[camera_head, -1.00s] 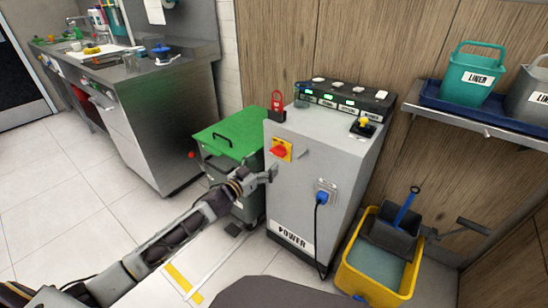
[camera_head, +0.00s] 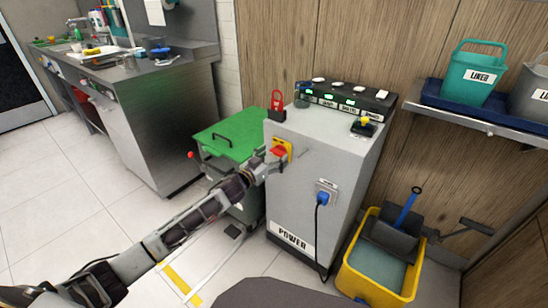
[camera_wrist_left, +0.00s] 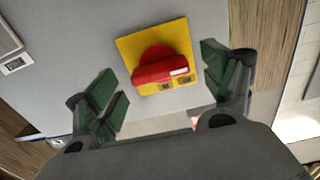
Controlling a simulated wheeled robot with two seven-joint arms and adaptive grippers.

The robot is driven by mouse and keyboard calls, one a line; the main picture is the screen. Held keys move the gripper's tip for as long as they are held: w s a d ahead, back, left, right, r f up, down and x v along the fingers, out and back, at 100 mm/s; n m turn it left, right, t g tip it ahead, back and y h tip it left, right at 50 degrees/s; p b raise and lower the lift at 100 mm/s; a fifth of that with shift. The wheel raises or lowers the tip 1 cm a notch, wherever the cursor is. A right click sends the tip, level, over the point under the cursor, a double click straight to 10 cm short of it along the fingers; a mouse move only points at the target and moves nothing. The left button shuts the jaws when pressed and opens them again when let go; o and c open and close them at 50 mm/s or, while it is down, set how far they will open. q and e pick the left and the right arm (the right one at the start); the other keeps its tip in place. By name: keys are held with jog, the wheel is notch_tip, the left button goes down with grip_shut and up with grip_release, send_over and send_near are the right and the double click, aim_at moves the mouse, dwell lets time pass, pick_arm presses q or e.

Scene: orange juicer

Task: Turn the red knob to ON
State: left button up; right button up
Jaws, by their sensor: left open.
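The red knob (camera_wrist_left: 160,68) sits on a yellow plate (camera_wrist_left: 133,47) on the grey power cabinet's face. In the head view the red knob (camera_head: 279,152) shows on the upper left of the cabinet (camera_head: 300,185), partly covered by my gripper. My left gripper (camera_head: 268,163) is right at the knob. In the left wrist view its green-padded fingers (camera_wrist_left: 165,88) are open, one on each side of the knob, with a gap to it on both sides. The knob's handle lies nearly crosswise, with a pale mark at its right end. My right gripper is not seen.
A green-lidded bin (camera_head: 232,135) stands left of the cabinet. A blue plug (camera_head: 322,198) with a black cable is on the cabinet front. A red padlock (camera_head: 277,100) and a panel with green lights (camera_head: 345,98) are on top. A yellow mop bucket (camera_head: 350,280) stands at right.

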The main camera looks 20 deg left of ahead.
pick_arm(q)
jog(key=shift+w+d, duration=0.15)
jog(key=shift+w, duration=0.1)
jog(key=c, duration=1)
